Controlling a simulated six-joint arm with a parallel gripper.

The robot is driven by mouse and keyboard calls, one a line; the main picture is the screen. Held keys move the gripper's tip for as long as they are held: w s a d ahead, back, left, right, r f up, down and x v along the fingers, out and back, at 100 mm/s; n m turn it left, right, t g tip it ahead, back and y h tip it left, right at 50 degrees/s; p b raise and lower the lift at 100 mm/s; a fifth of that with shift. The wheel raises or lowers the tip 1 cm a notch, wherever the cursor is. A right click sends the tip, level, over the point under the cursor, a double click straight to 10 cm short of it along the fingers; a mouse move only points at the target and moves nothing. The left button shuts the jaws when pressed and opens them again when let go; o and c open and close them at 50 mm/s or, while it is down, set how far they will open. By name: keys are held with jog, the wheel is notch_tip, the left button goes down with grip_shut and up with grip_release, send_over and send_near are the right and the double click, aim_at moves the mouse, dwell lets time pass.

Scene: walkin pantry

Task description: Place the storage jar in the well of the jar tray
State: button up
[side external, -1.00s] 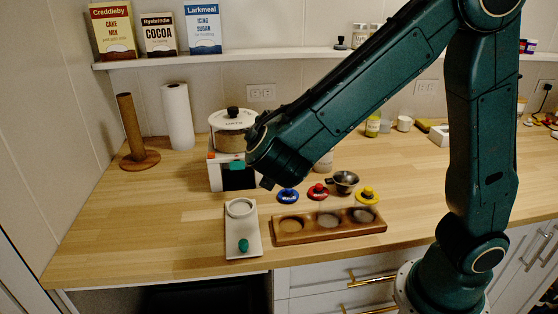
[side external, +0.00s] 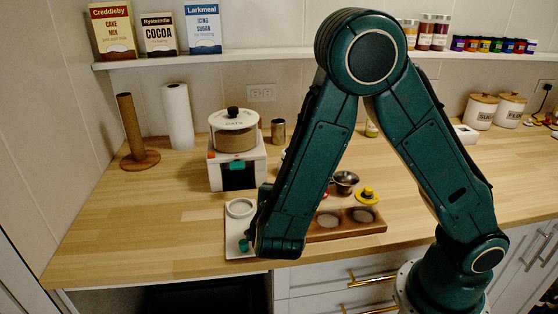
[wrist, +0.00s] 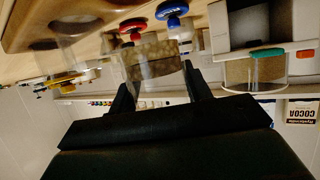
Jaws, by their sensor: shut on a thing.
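The storage jar (wrist: 150,60) is clear, with pale brown contents, and sits between the two black fingers of my gripper (wrist: 160,80) in the wrist view, which looks upside down. The gripper is shut on it. In the side view, my arm hides both the gripper and the jar. The jar tray (side external: 346,236) is a wooden block with round wells; its two right wells show empty, and its left end is behind my arm. The tray also shows at the upper left of the wrist view (wrist: 75,20), apart from the held jar in that picture.
A white tray (side external: 232,228) with a ring and green knob lies beside my arm. A metal bowl (side external: 345,180) and yellow lid (side external: 367,195) stand behind the jar tray. Red (wrist: 132,28) and blue (wrist: 173,12) lids are near.

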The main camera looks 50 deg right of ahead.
jog(key=shift+f, duration=0.75)
jog(key=shift+f, duration=1.9)
jog(key=o, duration=1.1)
jog(key=shift+f, duration=0.1)
jog(key=shift+c, duration=0.2)
jog(key=shift+a+r, duration=0.15)
jog(key=shift+r, duration=0.05)
jog(key=v, duration=1.1)
jog(key=shift+s+a, duration=0.2)
jog(key=shift+a, duration=0.1)
